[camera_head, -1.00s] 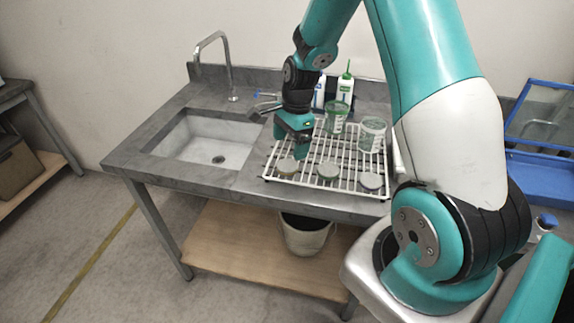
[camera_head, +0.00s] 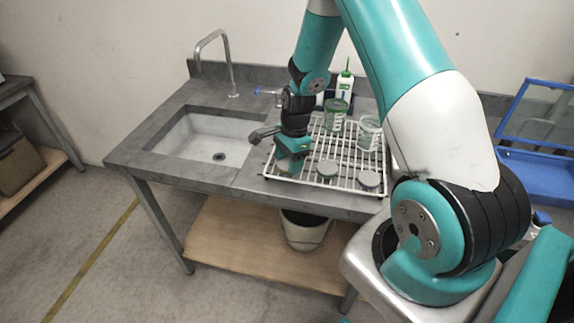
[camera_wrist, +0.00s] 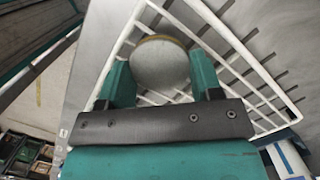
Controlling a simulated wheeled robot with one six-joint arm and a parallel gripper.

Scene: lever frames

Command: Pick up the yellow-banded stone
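A round grey stone with a thin yellow-tan band along its edge (camera_wrist: 160,62) lies on the white wire rack in the wrist view. My gripper (camera_wrist: 160,72) has one finger on each side of it, spread about as wide as the stone; I cannot tell whether they touch it. In the head view my gripper (camera_head: 289,168) is low over the rack's left front, and hides this stone. Two other grey stones, a middle one (camera_head: 327,168) and a right one (camera_head: 368,178), lie on the rack.
The white wire rack (camera_head: 345,156) stands on the grey counter right of the sink (camera_head: 203,142). A tap lever (camera_head: 262,133) is close left of my gripper.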

